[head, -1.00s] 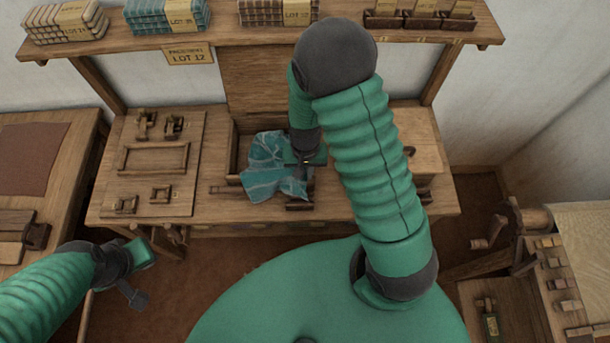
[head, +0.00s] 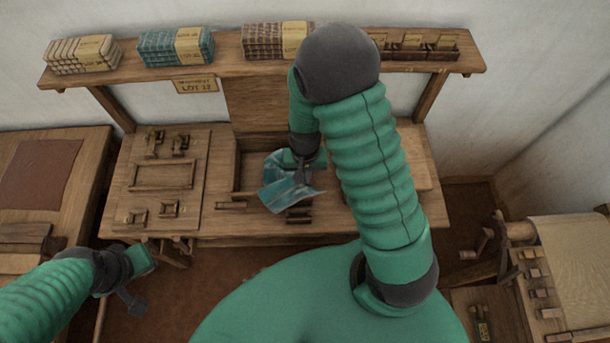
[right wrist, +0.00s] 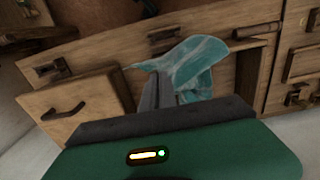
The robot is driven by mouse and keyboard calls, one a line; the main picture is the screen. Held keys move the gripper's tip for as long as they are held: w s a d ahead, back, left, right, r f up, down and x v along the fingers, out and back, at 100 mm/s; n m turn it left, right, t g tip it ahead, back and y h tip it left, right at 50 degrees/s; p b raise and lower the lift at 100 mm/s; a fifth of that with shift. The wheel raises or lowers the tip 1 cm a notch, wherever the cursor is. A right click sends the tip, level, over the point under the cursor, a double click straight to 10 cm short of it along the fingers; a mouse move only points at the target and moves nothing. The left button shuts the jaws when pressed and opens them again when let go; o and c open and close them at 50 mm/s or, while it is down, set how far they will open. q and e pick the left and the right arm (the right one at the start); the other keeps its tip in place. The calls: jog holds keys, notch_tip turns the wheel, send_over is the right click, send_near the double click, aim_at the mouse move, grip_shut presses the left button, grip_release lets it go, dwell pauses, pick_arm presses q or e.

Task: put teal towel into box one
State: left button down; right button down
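The teal towel (head: 280,192) hangs bunched from my right gripper (head: 303,176), over the front of an open wooden box (head: 236,165) set in the bench. Part of the towel hides the box's front and inside. In the right wrist view the dark fingers (right wrist: 160,92) are close together at the towel (right wrist: 195,62), which spreads out beyond them. No number is readable on the box, so I cannot tell if it is box one.
The wooden bench (head: 220,219) carries a board with small wooden fittings (head: 162,178) left of the box. A shelf (head: 225,72) above holds stacked cloth bundles, including a teal one (head: 176,48). My right arm hides the bench's right part. Drawers with handles (right wrist: 72,108) show in the wrist view.

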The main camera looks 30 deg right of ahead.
jog(key=w+a+r+p, duration=0.2)
jog(key=w+p, duration=0.1)
jog(key=w, duration=0.4)
jog(key=w+a+f+b, duration=0.2)
jog(key=w+f+b, duration=0.4)
jog(key=w+f, duration=0.1)
jog(key=shift+w+f, duration=0.25)
jog(key=shift+f, duration=0.35)
jog(key=shift+c, duration=1.4)
grip_release()
